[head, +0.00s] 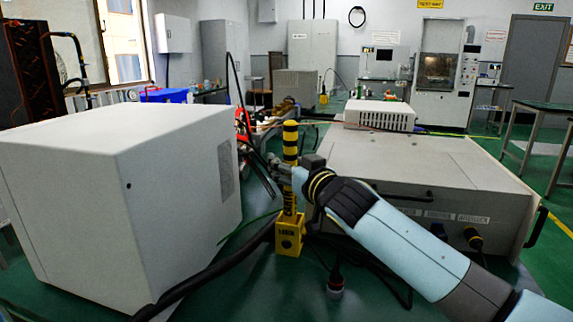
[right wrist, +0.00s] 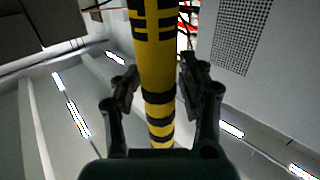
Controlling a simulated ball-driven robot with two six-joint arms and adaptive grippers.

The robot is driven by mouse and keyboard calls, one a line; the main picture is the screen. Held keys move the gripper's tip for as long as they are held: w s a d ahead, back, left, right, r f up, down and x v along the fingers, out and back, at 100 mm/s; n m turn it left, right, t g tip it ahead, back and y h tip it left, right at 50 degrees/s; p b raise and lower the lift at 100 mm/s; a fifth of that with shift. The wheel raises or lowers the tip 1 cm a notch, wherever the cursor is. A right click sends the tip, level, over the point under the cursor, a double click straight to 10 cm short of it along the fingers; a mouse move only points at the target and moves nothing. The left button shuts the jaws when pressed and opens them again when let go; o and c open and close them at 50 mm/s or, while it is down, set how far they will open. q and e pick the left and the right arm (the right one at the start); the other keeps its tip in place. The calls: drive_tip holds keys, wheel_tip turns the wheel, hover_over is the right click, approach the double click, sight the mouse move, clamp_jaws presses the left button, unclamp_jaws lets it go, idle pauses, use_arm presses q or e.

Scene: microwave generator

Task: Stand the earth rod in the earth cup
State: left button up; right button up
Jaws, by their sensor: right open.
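The earth rod (head: 290,142), yellow with black bands, stands upright in the head view. Its lower end meets the top of the yellow earth cup (head: 289,242) on the green bench and appears to be inside it. My right gripper (head: 270,172) is at the rod's middle height, coming from the right. In the right wrist view the rod (right wrist: 158,60) passes between the two open fingers of the gripper (right wrist: 158,88), with a gap visible at the sides. The rod's bottom end is hidden. My left gripper is not in view.
A large white box (head: 70,190) stands close on the left. A wide grey unit with handles (head: 400,165) stands on the right. Black cables (head: 215,268) and a dark plug (head: 335,283) lie around the cup. A green wire (head: 250,225) runs left of the cup.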

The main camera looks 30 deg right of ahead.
drive_tip(key=shift+f, duration=0.1)
drive_tip(key=s+a, duration=0.1)
drive_tip(key=s, duration=1.1)
drive_tip(key=shift+a+r, duration=0.15)
drive_tip(key=shift+r, duration=0.05)
